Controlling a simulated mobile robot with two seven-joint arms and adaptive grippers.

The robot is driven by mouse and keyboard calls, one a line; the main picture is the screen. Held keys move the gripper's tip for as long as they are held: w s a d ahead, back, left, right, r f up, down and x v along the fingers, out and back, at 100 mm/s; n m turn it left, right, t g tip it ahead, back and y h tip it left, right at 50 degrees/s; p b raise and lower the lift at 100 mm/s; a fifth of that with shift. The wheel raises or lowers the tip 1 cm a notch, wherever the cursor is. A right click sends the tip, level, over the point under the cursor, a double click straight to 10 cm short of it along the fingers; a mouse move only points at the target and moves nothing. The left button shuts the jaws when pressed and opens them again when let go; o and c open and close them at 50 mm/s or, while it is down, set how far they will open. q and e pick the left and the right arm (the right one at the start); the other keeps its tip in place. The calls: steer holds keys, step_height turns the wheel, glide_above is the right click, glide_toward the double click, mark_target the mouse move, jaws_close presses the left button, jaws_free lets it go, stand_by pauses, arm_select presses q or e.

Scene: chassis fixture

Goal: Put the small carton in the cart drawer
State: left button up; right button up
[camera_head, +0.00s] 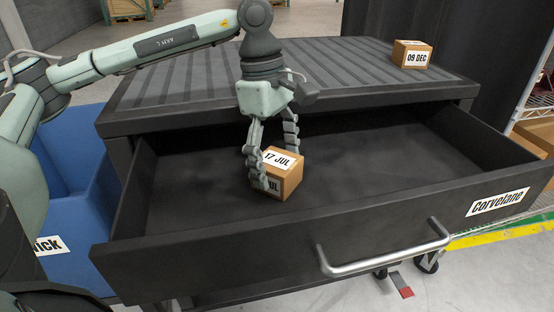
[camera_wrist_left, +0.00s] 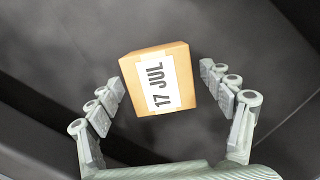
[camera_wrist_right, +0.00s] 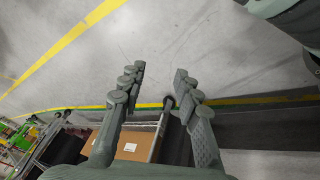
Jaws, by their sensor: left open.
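A small carton (camera_head: 283,172) with a "17 JUL" label is inside the open cart drawer (camera_head: 390,215), toward the left part of it. My left gripper (camera_head: 272,168) is around the carton from above. In the left wrist view the carton (camera_wrist_left: 158,78) lies between the spread fingers of the left gripper (camera_wrist_left: 163,98), with a gap on both sides. The gripper is open. A second small carton (camera_head: 411,54), labelled "09 DEC", stands on the ribbed cart top (camera_head: 330,62) at the back right. My right gripper (camera_wrist_right: 159,85) has its fingers apart with nothing between them, over the floor.
The drawer front has a metal handle (camera_head: 385,255) and a "Corvelane" label. A blue bin (camera_head: 78,165) stands left of the cart. A wire shelf with cartons (camera_head: 535,130) is at the right. The drawer floor right of the carton is clear.

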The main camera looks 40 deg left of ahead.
mark_target(269, 157)
arm_select(q)
steer(key=shift+r, duration=0.65)
step_height(269, 157, up, 11)
steer(key=a+p, duration=0.1)
steer(key=shift+a, duration=0.4)
arm_select(e)
steer(key=shift+s+d+f+g, duration=0.1)
steer(key=shift+d+f+g, duration=0.15)
steer(key=shift+f, duration=0.45)
steer(key=shift+s+d+f+g, duration=0.15)
steer(key=shift+d+f, duration=0.1)
steer(key=shift+f, duration=0.4)
